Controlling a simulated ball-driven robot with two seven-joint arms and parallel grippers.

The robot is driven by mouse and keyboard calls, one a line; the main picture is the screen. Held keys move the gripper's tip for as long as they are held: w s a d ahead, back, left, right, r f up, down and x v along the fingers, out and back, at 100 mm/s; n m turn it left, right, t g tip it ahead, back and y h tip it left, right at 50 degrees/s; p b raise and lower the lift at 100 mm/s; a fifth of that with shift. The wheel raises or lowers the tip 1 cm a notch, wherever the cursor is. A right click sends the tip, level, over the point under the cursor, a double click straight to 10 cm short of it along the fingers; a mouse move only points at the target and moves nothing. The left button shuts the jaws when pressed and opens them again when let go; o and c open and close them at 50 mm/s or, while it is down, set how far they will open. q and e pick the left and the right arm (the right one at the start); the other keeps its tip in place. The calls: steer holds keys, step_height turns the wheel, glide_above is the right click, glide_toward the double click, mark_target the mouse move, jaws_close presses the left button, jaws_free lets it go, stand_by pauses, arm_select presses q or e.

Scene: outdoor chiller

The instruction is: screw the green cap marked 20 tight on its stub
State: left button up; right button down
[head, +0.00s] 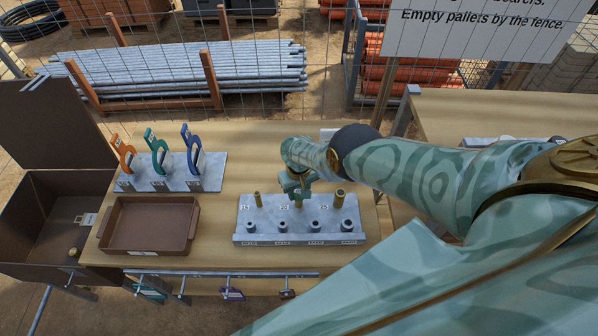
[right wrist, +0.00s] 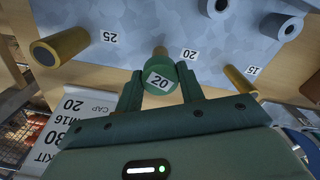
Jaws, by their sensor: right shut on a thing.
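The green cap marked 20 (right wrist: 161,79) is between the two fingers of my right gripper (right wrist: 160,88), which is shut on it. Its numbered face points toward the wrist camera. The brass stub (right wrist: 160,52) by the 20 label shows just behind the cap, in line with it; how far the cap sits on the stub is hidden. In the head view my right gripper (head: 297,188) is over the middle stub of the grey block (head: 255,218), pointing down, and the cap is hard to make out there. My left gripper is not in view.
Brass stubs marked 15 (head: 258,199) and 25 (head: 339,198) stand either side, with several grey sockets in front. A stand with orange, teal and blue tools (head: 205,180) is at the left, above a brown tray (head: 195,225). An open brown box (head: 30,225) adjoins the bench.

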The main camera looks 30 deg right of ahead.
steer(key=m, duration=0.7)
steer(key=shift+m, duration=0.4)
steer(key=m, duration=0.6)
steer(key=shift+f+m, duration=0.1)
steer(key=shift+m, duration=0.3)
steer(key=shift+c, duration=1.6)
jaws_free()
